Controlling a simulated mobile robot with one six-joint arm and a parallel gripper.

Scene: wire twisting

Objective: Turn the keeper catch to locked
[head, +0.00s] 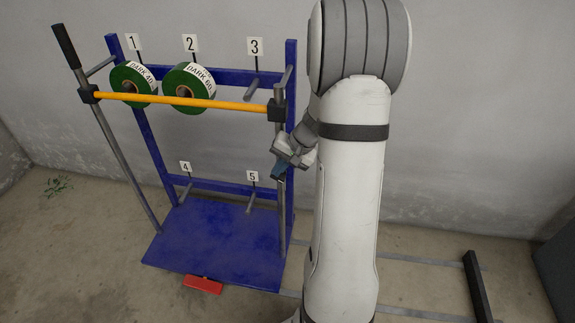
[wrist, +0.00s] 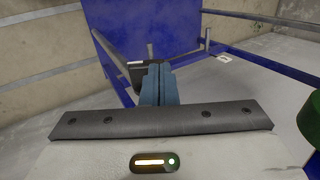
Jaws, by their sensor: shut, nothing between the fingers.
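My gripper (head: 278,172) is at the right side of the blue rack, below the right end of the yellow bar (head: 190,99). In the wrist view its two blue fingers (wrist: 158,72) are together, with nothing between them. A black block (head: 276,110) sits at the bar's right end on a grey rod, above my gripper. The wrist view shows a black block with a white mark (wrist: 136,72) just behind and left of the fingers; I cannot tell whether they touch. I cannot make out which part is the keeper catch or its position.
The blue rack (head: 215,245) carries two green spools (head: 133,84) (head: 189,88) on pegs 1 and 2. Pegs 3, 4 and 5 are bare. A long black-handled lever (head: 66,46) stands at the left, and a red piece (head: 203,284) at the base front. Floor at the left is mostly clear.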

